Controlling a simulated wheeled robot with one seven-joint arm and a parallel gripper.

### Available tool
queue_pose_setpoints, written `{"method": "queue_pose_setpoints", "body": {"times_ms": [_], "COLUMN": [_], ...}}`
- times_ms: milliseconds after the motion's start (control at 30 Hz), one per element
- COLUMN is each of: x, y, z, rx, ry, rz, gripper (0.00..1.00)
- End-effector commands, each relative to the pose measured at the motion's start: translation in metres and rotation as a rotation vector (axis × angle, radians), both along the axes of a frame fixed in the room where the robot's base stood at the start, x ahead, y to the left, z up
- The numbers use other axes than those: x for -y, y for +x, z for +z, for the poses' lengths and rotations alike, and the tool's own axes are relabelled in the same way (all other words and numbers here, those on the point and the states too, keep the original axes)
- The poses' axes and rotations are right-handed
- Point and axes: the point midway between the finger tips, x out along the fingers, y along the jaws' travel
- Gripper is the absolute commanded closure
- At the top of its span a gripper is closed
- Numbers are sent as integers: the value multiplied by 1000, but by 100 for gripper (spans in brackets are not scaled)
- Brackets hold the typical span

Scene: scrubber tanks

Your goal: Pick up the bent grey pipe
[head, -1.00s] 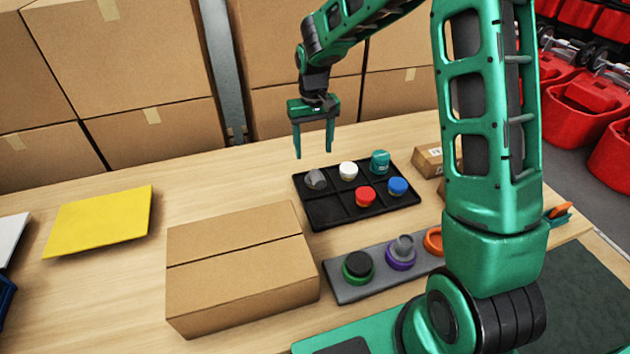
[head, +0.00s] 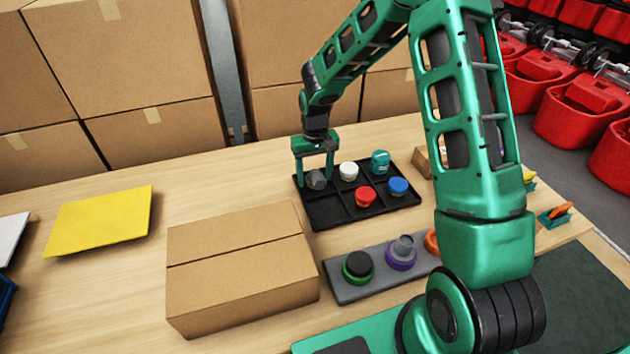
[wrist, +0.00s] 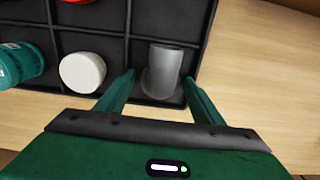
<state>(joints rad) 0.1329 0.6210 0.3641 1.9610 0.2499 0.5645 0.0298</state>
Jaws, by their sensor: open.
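The bent grey pipe (head: 317,180) sits in the far left compartment of a black divided tray (head: 330,213). In the wrist view the pipe (wrist: 162,72) lies in its compartment, between and slightly ahead of my fingertips. My gripper (head: 315,181) is lowered over that compartment, with one finger on each side of the pipe. In the wrist view my gripper (wrist: 159,85) is open, with a gap between each finger and the pipe. I cannot tell whether the fingers touch the tray.
In the tray are a white cap (head: 348,171), a teal jar (head: 380,161), a red cap (head: 365,197) and a blue cap (head: 398,187). A grey strip (head: 345,291) with round parts lies nearer. A closed cardboard box (head: 240,270) stands left. Bare table surrounds the yellow sheet (head: 100,220).

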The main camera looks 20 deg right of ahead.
Motion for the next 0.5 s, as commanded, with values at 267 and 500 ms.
{"method": "queue_pose_setpoints", "body": {"times_ms": [267, 500], "x": [0, 0], "y": [0, 0], "z": [-2, -2], "rx": [0, 1], "ry": [0, 0], "rz": [0, 0], "gripper": [41, 77]}}
